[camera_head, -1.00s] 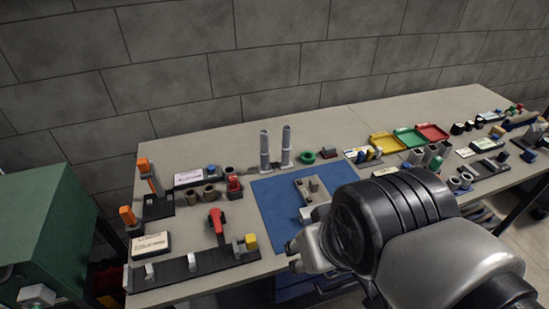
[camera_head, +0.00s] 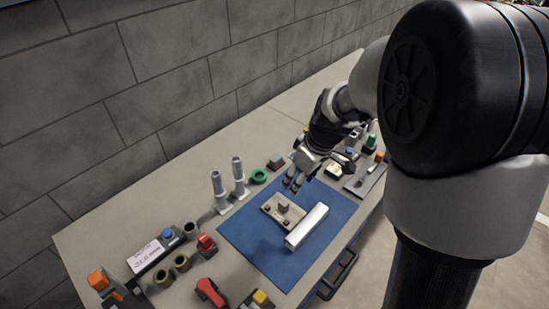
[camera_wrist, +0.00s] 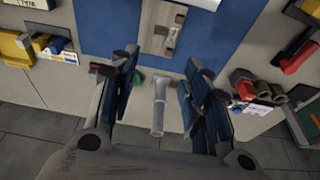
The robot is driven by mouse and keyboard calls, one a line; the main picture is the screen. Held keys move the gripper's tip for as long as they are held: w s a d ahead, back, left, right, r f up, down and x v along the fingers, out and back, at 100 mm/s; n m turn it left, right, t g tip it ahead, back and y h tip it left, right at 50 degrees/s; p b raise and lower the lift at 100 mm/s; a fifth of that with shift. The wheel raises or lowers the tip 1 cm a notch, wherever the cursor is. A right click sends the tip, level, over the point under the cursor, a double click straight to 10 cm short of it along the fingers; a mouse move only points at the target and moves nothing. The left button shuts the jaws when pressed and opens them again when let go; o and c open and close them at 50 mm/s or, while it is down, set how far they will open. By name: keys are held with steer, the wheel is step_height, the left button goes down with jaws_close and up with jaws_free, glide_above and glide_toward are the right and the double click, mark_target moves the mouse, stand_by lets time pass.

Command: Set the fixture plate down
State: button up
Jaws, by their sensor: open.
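The fixture plate (camera_head: 272,209), a flat grey-beige plate with a raised block and holes, lies flat on the blue mat (camera_head: 262,247) in the head view. In the wrist view the plate (camera_wrist: 155,38) shows at the top centre on the mat (camera_wrist: 100,25). My gripper (camera_head: 294,181) is just behind the plate in the head view, above the bench and apart from it. In the wrist view my gripper (camera_wrist: 160,66) has its fingers spread with nothing held between them.
A pale bar (camera_head: 307,228) lies on the mat beside the plate. Two grey upright posts (camera_head: 229,185) and a green ring (camera_head: 259,176) stand near my gripper. A red clamp (camera_head: 209,292) and small parts crowd the left. The mat's front part is clear.

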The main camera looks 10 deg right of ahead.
steer(key=b, duration=0.3)
glide_above(284, 202)
steer(key=s+d, duration=0.1)
steer(key=s, duration=0.1)
step_height(284, 202, down, 11)
steer(key=shift+d+r, duration=0.1)
steer(key=b+x, duration=0.2)
steer(key=x, duration=0.4)
steer(key=shift+w, duration=0.3)
steer(key=shift+c, duration=0.3)
jaws_close()
